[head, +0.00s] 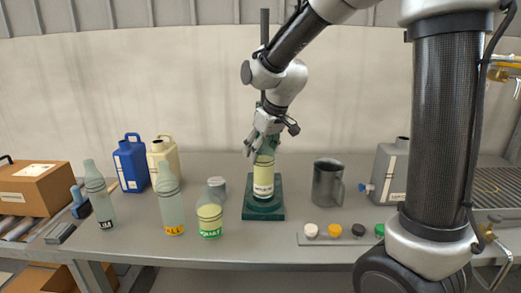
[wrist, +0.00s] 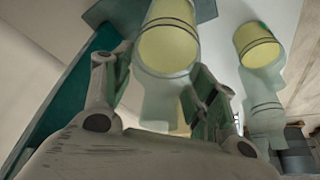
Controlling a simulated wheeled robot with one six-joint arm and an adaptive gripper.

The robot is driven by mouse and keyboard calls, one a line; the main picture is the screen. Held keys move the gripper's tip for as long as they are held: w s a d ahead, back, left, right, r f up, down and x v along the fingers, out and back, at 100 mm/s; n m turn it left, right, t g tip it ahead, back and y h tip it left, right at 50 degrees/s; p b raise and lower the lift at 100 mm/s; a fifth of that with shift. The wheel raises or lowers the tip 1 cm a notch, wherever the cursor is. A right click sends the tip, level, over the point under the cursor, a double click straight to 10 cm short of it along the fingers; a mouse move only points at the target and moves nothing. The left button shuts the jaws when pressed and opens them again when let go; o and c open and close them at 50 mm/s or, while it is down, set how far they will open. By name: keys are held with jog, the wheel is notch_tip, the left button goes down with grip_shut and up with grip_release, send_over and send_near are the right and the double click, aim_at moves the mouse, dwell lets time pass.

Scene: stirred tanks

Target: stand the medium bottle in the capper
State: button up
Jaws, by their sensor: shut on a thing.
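The medium bottle (head: 263,176), clear with pale yellow liquid and a dark-lettered label, is upright in my gripper (head: 266,142). My gripper is shut on its upper part from above. The bottle's base is over the round seat of the green capper (head: 276,212), at or just above it; I cannot tell if it touches. The capper's dark post (head: 264,30) rises behind, partly hidden by my arm. In the wrist view the bottle (wrist: 167,45) is between the two fingers, with the capper's teal plate (wrist: 205,9) beyond it.
A shorter yellow-filled bottle (head: 210,216) stands left of the capper, with two taller bottles (head: 170,203) (head: 101,200) further left. A small grey tub (head: 217,186) stands behind. A grey mug (head: 327,184) and a row of caps (head: 335,230) are to the right. Blue (head: 131,165) and cream jugs (head: 158,158) stand back left.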

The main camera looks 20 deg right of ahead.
jog(key=shift+f, duration=0.1)
jog(key=o, duration=1.6)
jog(key=shift+o, duration=0.2)
jog(key=shift+r, duration=0.3)
jog(key=v, duration=1.2)
jog(key=s+d+f+m, duration=0.1)
jog(key=s+d+f, duration=0.1)
jog(key=s+d, duration=0.2)
jog(key=s+d+f+m+h, duration=0.1)
jog(key=s+d, duration=0.4)
jog(key=s, duration=0.6)
jog(key=s+d+f+m+h, duration=0.1)
jog(key=s+d+f+m, duration=0.2)
jog(key=s, duration=0.5)
jog(key=shift+d, duration=0.8)
